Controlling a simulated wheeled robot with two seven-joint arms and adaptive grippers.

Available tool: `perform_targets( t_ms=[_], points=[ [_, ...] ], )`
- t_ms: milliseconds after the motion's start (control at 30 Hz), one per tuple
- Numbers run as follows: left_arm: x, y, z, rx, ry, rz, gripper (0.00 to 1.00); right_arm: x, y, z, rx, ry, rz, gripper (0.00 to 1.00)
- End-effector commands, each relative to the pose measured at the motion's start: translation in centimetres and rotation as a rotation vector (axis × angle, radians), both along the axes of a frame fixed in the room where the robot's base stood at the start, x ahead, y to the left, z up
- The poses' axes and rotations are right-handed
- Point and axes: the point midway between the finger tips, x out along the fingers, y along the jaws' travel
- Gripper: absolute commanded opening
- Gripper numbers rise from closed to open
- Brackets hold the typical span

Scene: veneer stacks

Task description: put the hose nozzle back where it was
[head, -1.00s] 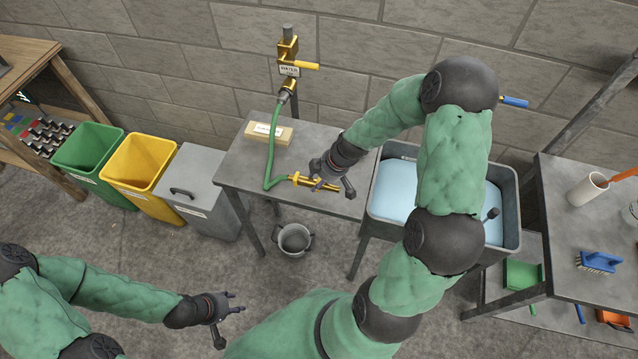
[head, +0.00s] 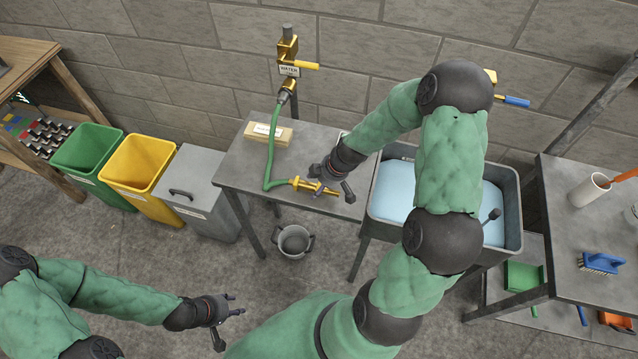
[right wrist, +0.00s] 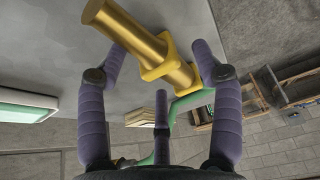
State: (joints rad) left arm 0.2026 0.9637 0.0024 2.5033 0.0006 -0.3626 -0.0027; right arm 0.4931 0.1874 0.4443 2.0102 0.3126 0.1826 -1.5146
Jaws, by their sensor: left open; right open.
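The brass-yellow hose nozzle (head: 303,183) lies on the grey table (head: 235,165), joined to a green hose (head: 270,160) that runs up to the tap labelled WATER (head: 289,70). My right gripper (head: 318,180) is at the nozzle, open, and hides part of it. In the right wrist view the nozzle (right wrist: 135,38) crosses just beyond the spread fingers (right wrist: 160,78), which are not closed on it. Whether a finger touches it I cannot tell. My left gripper (head: 232,306) is open and empty over the floor at lower left.
A wooden block with a label (head: 268,134) sits at the table's back. A basin (head: 392,213) with pale blue contents stands to the right. A bucket (head: 293,241) is on the floor in front. Green (head: 92,155), yellow (head: 138,168) and grey (head: 194,180) bins stand left.

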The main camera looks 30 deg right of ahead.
Motion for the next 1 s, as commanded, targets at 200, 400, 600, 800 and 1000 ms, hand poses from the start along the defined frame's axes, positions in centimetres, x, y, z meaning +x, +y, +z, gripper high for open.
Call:
perform_targets(
  t_ms=[200,400,600,800,1000],
  points=[
    [0.0,0.0,0.7,0.0,0.0,0.0,0.43,-0.3,-0.3,1.5,-0.001,-0.003,-0.002,0.66],
    [0.0,0.0,1.4,0.0,0.0,0.0,0.43,-1.5,-1.3,5.1,-0.002,-0.004,-0.002,0.66],
    [0.0,0.0,1.8,0.0,0.0,0.0,0.43,-2.7,-2.1,8.6,-0.002,-0.003,-0.002,0.66],
    [0.0,0.0,2.1,0.0,0.0,0.0,0.43,-3.5,-2.6,10.7,-0.001,-0.002,-0.002,0.66],
    [0.0,0.0,2.1,0.0,0.0,0.0,0.43,-3.7,-2.7,11.3,0.001,0.001,0.0,0.66]
  ],
)
